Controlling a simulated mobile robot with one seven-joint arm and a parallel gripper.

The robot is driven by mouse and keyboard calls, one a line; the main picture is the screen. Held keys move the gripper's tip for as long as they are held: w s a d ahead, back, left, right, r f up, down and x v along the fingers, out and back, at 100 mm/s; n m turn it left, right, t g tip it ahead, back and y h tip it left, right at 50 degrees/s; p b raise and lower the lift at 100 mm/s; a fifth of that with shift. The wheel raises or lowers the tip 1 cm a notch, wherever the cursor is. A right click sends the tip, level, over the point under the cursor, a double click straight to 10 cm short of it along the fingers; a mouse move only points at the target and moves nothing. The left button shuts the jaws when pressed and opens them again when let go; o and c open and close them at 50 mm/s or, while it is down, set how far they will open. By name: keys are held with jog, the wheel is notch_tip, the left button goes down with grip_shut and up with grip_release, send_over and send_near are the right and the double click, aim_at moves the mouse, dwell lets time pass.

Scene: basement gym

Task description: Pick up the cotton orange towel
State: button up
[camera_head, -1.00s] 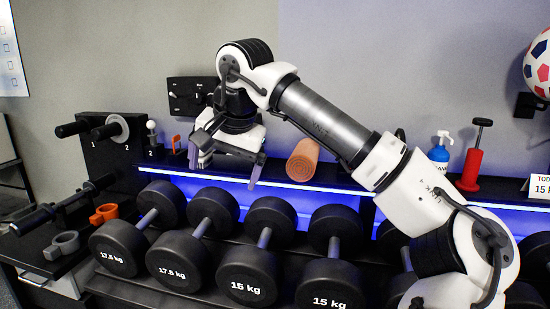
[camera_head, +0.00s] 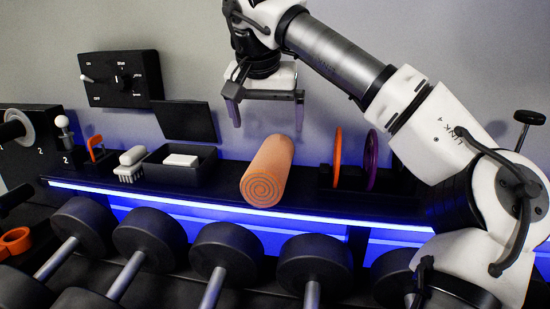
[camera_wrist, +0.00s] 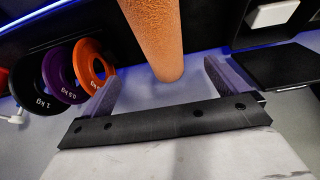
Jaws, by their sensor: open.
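The orange towel (camera_head: 268,172) is rolled up and lies on the black shelf, its spiral end facing me. It also shows in the wrist view (camera_wrist: 156,38), at the top centre, extending down toward the space between the fingers. My gripper (camera_head: 268,118) is open and empty, with its fingers pointing down. In the head view it appears above the towel's far end. In the wrist view the gripper (camera_wrist: 162,88) has one finger on each side of the towel's line, with no visible contact.
Orange (camera_head: 337,158) and purple (camera_head: 371,160) discs stand right of the towel. Left of it are a black open box (camera_head: 190,180) holding a white block, and a white brush (camera_head: 130,165). Dumbbells (camera_head: 227,250) fill the rack below. A switch panel (camera_head: 122,78) is on the wall.

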aim_at(271, 152)
jog(key=x, duration=0.7)
jog(key=shift+w+f, duration=0.1)
jog(key=shift+f, duration=0.3)
jog(key=shift+p+x, duration=0.9)
jog(key=shift+x, duration=1.85)
jog(key=shift+a, duration=0.15)
jog(key=c, duration=1.1)
jog(key=shift+r, duration=0.15)
